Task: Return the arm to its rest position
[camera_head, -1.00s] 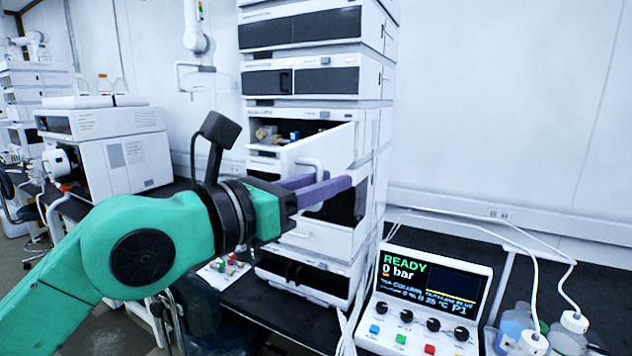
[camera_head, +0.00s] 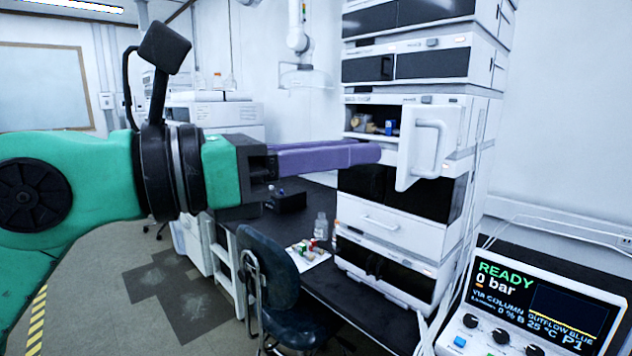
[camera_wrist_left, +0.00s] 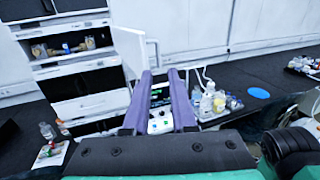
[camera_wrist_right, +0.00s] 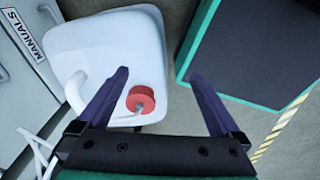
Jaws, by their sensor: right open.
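My left gripper (camera_head: 372,153) reaches in from the left at the height of the open compartment (camera_head: 372,120) in the chromatography stack. In the left wrist view its two purple fingers (camera_wrist_left: 160,72) stand apart with nothing between them. The white door (camera_head: 436,140) with its loop handle (camera_head: 428,148) stands open at the right of the compartment. In the head view the fingertips overlap the stack left of the handle; I cannot tell the depth between them. My right gripper (camera_wrist_right: 160,75) is open and empty, above a white container with a red cap (camera_wrist_right: 140,99); it shows only in its wrist view.
A control box reading READY (camera_head: 540,300) stands at the lower right. A dark chair (camera_head: 290,295) stands before the bench. Small bottles on a tray (camera_head: 308,256) stand left of the stack. Bottles (camera_wrist_left: 212,98) stand beside the control box. Floor is free at lower left.

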